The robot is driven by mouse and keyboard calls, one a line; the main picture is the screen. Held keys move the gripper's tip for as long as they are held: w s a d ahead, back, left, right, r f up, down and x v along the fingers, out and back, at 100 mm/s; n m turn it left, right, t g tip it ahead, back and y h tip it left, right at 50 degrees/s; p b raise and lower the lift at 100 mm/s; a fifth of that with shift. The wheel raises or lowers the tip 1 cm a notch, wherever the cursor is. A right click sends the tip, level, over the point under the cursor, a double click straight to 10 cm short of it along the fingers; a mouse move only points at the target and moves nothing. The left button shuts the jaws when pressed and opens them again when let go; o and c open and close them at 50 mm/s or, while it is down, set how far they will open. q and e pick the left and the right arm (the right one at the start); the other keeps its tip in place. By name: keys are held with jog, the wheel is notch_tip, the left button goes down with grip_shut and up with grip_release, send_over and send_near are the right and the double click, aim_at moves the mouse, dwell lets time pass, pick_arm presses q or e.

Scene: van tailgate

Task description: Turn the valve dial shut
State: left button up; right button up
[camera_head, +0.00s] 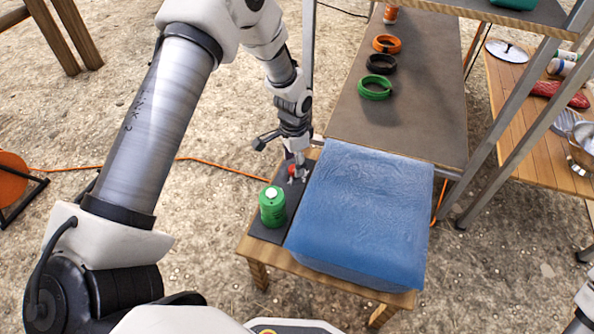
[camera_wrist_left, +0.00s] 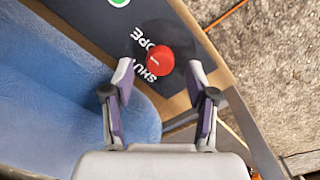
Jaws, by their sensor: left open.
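The valve dial is a small red knob (camera_wrist_left: 160,60) on a dark panel lettered "SHU…" and "OPE…", with part of the lettering hidden. A pale line marks the dial, but I cannot tell exactly which word it points to. In the head view the dial (camera_head: 297,171) is partly covered by my left gripper (camera_head: 296,164), which hangs just above it. In the left wrist view my left gripper (camera_wrist_left: 168,80) is open, its fingers spread to either side of the dial, with visible gaps. My right gripper is not in view.
A green canister (camera_head: 272,207) stands on the dark panel close to the dial. A blue covered bin (camera_head: 362,215) lies right beside the panel. Green, black and orange rings (camera_head: 374,89) sit on the grey bench behind. An orange cable (camera_head: 225,168) crosses the ground.

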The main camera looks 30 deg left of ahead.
pick_arm(q)
notch_tip(320, 180, down, 2)
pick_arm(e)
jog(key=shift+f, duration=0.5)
pick_arm(q)
grip_shut()
jog(key=shift+r, duration=0.15)
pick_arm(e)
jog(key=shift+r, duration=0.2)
